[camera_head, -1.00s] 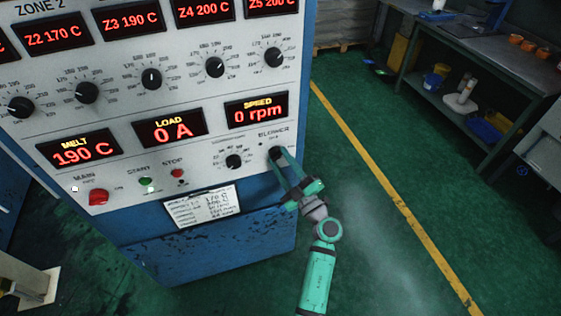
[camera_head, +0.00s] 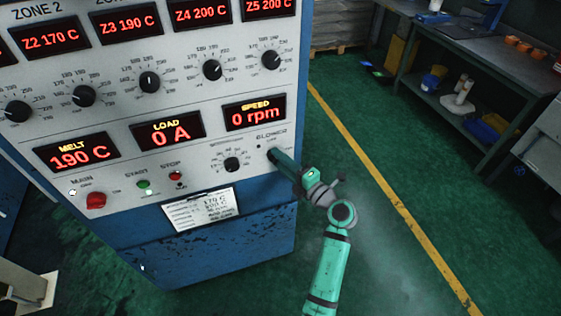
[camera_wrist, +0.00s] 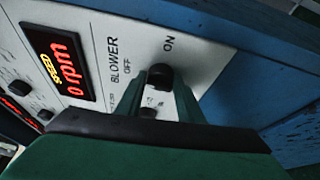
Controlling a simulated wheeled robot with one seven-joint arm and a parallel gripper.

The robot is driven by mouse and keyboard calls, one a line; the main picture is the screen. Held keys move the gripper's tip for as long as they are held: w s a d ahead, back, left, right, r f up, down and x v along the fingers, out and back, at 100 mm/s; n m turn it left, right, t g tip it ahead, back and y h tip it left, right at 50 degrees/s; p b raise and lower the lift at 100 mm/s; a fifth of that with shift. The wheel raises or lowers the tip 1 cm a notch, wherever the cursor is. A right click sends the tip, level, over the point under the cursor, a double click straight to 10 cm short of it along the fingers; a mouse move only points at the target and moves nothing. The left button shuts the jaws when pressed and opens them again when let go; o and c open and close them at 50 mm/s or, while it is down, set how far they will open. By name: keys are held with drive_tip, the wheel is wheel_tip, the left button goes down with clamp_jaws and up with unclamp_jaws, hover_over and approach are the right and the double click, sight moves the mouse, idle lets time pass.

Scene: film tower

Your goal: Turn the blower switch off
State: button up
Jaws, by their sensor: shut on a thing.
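The blower switch is a black rotary knob (camera_wrist: 159,77) at the right end of the control panel, with BLOWER, OFF and ON printed around it in the wrist view. In that view my green gripper (camera_wrist: 156,92) has its two fingers on either side of the knob, shut on it. In the head view my gripper (camera_head: 273,155) meets the panel just below the BLOWER label and hides most of the knob. Which mark the knob points to is too unclear to tell.
The white control panel (camera_head: 120,128) holds several black dials, red displays, a red main knob (camera_head: 96,200) and start and stop buttons. A paper card (camera_head: 200,209) hangs below. A workbench (camera_head: 480,57) stands at the far right. Green floor with a yellow line is clear between.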

drive_tip(key=shift+a+f+n, duration=0.15)
drive_tip(key=shift+n, duration=0.45)
drive_tip(key=o, duration=1)
drive_tip(key=shift+d, duration=0.2)
drive_tip(key=v, duration=1)
drive_tip(key=shift+s+d+r, duration=0.1)
drive_tip(key=shift+s+r, duration=0.25)
